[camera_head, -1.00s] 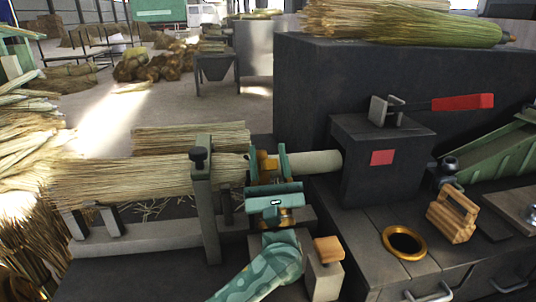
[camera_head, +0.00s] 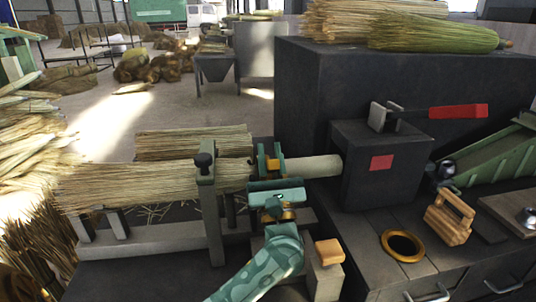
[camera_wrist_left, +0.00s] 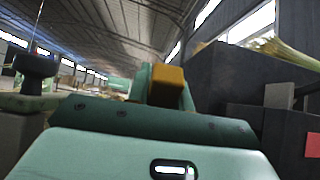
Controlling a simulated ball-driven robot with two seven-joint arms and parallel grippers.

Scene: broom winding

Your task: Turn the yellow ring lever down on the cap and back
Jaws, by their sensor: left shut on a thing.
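A straw bundle (camera_head: 150,187) lies level across the bench, with its pale handle (camera_head: 322,167) pointing right to a dark block. My left gripper (camera_head: 269,165), teal, stands at the bundle's neck, where straw meets handle. Its jaws are shut on a yellow-orange piece (camera_head: 271,164), which seems to be the ring lever. The gripper body hides most of it, and I cannot make out the cap. In the left wrist view, a yellow-orange block (camera_wrist_left: 168,86) shows beside a teal finger, beyond the gripper body. My right gripper is in neither view.
A grey clamp post (camera_head: 209,205) stands just left of my left gripper. The dark block (camera_head: 381,165) carries a red-handled lever (camera_head: 458,111). A brass-rimmed hole (camera_head: 404,245) and a wooden piece (camera_head: 449,216) are on the bench at right.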

